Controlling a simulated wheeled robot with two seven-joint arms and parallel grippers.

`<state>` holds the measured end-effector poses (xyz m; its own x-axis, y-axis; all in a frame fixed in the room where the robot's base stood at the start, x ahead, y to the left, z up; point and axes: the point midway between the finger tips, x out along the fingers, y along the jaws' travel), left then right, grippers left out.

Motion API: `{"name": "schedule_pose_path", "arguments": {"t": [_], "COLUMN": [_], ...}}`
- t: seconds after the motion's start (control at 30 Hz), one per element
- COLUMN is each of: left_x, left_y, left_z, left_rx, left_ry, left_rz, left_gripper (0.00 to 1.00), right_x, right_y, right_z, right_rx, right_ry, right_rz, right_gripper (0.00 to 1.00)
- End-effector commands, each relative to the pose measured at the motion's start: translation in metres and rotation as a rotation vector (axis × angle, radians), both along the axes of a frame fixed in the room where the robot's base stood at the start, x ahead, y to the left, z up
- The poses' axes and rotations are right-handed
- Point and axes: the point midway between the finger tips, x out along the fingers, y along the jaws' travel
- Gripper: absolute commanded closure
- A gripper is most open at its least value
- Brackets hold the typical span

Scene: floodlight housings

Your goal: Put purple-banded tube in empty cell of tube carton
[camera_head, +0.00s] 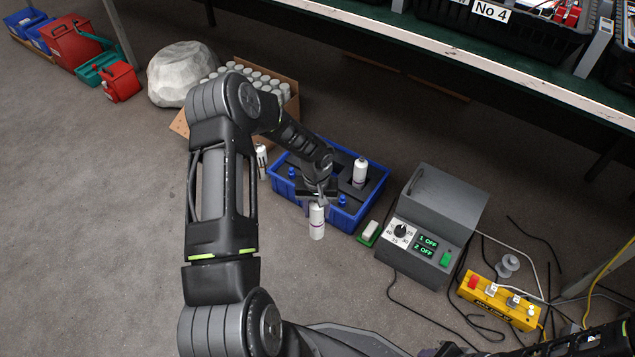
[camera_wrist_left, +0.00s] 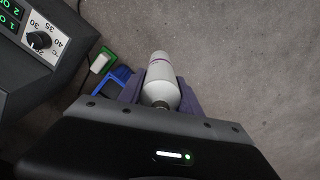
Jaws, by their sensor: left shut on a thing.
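My left gripper (camera_head: 318,203) is shut on a white tube with a purple band (camera_head: 317,224), held upright in front of the blue crate. In the left wrist view the tube (camera_wrist_left: 160,82) sits between the two fingers, its purple band facing the camera. The tube carton (camera_head: 291,86) is an open cardboard box with rows of white-capped tubes, at the back behind my left arm. My arm hides part of it, and I cannot make out an empty cell.
The blue crate (camera_head: 344,220) holds another white tube (camera_head: 360,172) and small blue-topped items. One more white tube (camera_head: 262,162) stands beside it. A grey control box (camera_head: 433,215), a green-and-white block (camera_head: 370,231) and a yellow switch box (camera_head: 500,298) with cables lie right. A pale rock (camera_head: 180,72) is at left.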

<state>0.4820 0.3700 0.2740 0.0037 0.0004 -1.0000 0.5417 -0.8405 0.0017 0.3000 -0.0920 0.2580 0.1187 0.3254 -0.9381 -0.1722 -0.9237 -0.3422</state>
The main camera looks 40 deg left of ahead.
Motion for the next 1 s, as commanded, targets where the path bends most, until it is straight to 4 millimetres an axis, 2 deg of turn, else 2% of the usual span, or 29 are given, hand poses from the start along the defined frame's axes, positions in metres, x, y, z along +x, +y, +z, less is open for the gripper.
{"name": "schedule_pose_path", "arguments": {"t": [0.1,0.2,0.37,0.57,0.77,0.87,1.0], "left_x": [-0.014,-0.018,-0.005,0.022,0.055,0.076,0.105], "left_y": [0.008,0.018,0.019,0.004,-0.028,-0.056,-0.106], "left_z": [0.006,0.018,0.047,0.093,0.15,0.19,0.248], "left_rx": [0.003,0.004,0.005,0.006,0.004,0.005,0.005], "left_ry": [-0.001,-0.004,-0.007,-0.007,-0.009,-0.012,-0.011], "left_rz": [-0.047,-0.075,-0.137,-0.219,-0.317,-0.382,-0.464], "left_gripper": [1.0,1.0,1.0,1.0,1.0,1.0,1.0], "right_x": [0.002,0.001,0.001,0.001,0.001,0.001,0.001], "right_y": [0.0,0.001,0.0,0.0,0.0,0.0,0.0], "right_z": [0.0,0.0,0.0,0.0,0.0,0.0,0.0], "right_rx": [0.0,0.0,0.001,0.001,0.001,0.001,0.001], "right_ry": [-0.004,-0.004,-0.002,-0.002,-0.002,-0.002,-0.002], "right_rz": [0.001,0.001,0.0,0.0,0.0,0.0,0.0], "right_gripper": [0.64,0.64,0.64,0.64,0.64,0.64,0.64]}}
